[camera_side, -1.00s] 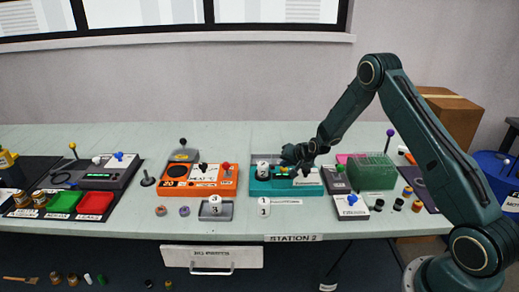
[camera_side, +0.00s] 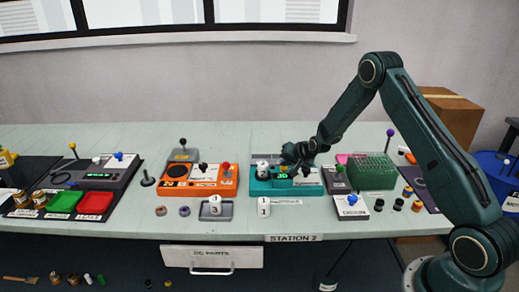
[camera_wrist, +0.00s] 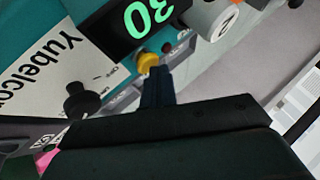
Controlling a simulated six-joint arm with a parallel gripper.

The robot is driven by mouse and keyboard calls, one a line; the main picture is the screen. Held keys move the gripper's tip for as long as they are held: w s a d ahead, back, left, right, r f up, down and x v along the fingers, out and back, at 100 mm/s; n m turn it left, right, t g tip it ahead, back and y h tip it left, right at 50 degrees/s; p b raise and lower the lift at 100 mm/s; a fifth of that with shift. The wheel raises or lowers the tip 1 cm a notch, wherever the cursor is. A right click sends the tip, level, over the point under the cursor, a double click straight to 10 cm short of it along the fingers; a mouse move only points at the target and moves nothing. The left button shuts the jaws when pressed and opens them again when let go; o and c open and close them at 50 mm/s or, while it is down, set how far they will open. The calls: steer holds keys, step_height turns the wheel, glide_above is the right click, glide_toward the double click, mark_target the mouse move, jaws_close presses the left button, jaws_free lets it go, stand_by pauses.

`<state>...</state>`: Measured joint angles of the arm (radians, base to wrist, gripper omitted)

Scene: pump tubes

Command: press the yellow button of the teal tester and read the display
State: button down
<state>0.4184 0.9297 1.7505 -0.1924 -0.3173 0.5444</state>
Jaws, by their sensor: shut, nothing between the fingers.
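The teal tester (camera_side: 312,190) stands on the bench near the middle of the side view. Its dark display (camera_wrist: 130,32) is lit with green digits, which read 30, also visible in the side view (camera_side: 283,175). The yellow button (camera_wrist: 148,62) sits beside the display in the wrist view. My gripper (camera_wrist: 157,76) is shut and empty, with its fingertips right at the yellow button; the fingertips seem to touch it, but how far it is pressed I cannot tell. In the side view my gripper (camera_side: 292,163) covers the button.
A white numbered cylinder (camera_side: 262,171) stands at the tester's left end. A black knob (camera_wrist: 82,101) rises from the tester's white label panel near my fingers. An orange device (camera_side: 174,189) stands to the left, a green rack (camera_side: 372,172) to the right. Another white cylinder (camera_side: 263,207) stands in front.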

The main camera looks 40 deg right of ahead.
mark_target(285, 169)
steer(key=shift+r, duration=0.25)
steer(key=shift+r, duration=2.95)
steer(key=shift+r, duration=0.1)
